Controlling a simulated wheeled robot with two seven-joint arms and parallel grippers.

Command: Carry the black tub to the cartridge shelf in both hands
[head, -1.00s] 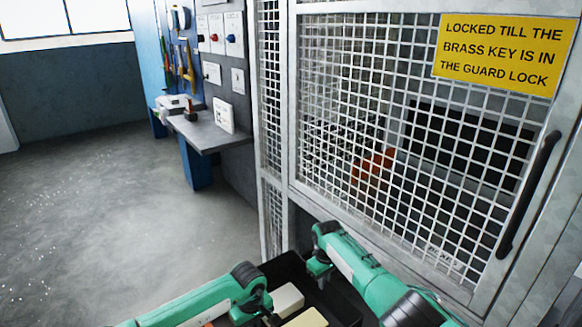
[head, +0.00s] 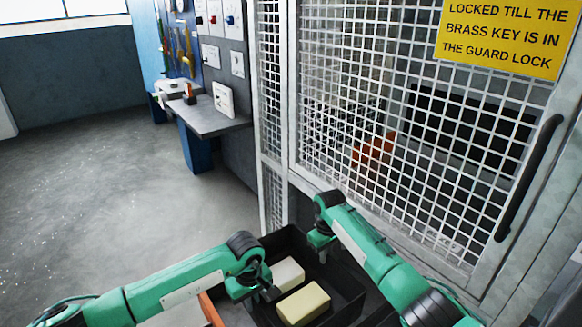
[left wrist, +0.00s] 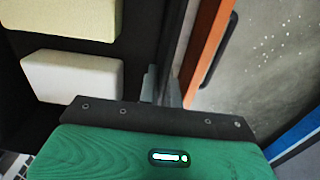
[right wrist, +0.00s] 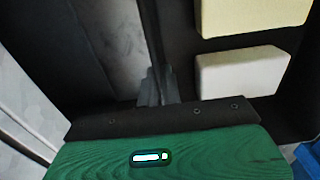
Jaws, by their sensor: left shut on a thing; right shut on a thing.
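The black tub (head: 347,288) is at the bottom centre of the head view, with a white block (head: 288,273) and a pale yellow block (head: 304,304) lying in it. My left gripper (head: 268,292) is shut on the tub's left wall; the left wrist view shows the wall between its fingers (left wrist: 162,88). My right gripper (head: 322,252) is shut on the opposite wall, which the right wrist view shows between its fingers (right wrist: 152,88). The tub's near end is cut off by the frame. I cannot pick out the cartridge shelf.
A mesh guard door (head: 390,130) with a black handle (head: 528,178) and a yellow sign (head: 505,38) stands close beyond and right of the tub. A grey bench (head: 210,118) projects from the wall further back. Grey floor at left (head: 110,190) is clear.

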